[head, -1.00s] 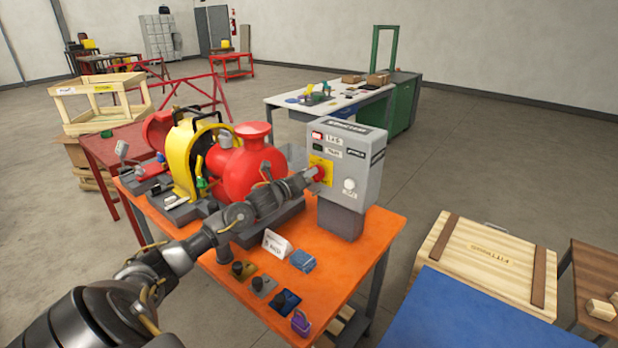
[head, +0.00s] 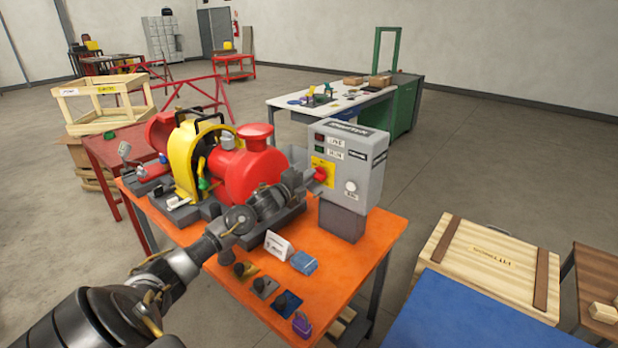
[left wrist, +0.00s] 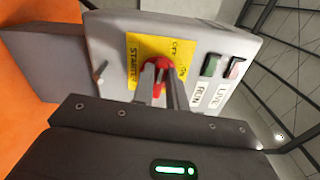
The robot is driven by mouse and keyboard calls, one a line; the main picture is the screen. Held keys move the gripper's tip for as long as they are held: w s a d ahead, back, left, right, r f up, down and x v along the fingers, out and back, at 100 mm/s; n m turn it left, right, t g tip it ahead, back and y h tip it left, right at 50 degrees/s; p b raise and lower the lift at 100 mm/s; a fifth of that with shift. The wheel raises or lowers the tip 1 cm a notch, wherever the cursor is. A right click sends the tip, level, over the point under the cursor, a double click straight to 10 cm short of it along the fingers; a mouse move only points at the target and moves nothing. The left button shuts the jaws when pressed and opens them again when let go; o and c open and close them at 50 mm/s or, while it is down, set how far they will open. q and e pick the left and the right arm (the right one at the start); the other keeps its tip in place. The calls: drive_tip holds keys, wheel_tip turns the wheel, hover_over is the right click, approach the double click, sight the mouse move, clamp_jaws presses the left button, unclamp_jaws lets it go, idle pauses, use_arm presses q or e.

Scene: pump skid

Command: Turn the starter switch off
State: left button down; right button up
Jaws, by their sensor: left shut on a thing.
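The grey starter box (head: 365,160) stands upright at the right end of the orange table. Its red starter switch (head: 321,174) sits on a yellow plate (head: 327,163) marked OFF and ON in the left wrist view. My left gripper (head: 304,182) reaches the box from the left. In the left wrist view its two fingers are shut on the red switch (left wrist: 158,72), one on each side. The fingers partly hide the switch, so I cannot tell exactly which mark it points to. The red lamp (head: 319,138) and green lamp (head: 319,149) look dark. My right gripper is out of view.
A red and yellow pump (head: 255,165) stands left of the box, close to my left arm. A white sign (head: 278,245), a blue block (head: 304,262) and several padlock-like items lie on the orange table (head: 345,280). A wooden crate (head: 490,262) stands at right.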

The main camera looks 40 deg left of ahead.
use_arm(q)
drive_tip(key=shift+n, duration=0.6)
drive_tip(key=c, duration=1.4)
unclamp_jaws()
drive_tip(key=s+b, duration=0.3)
drive_tip(key=s, duration=0.8)
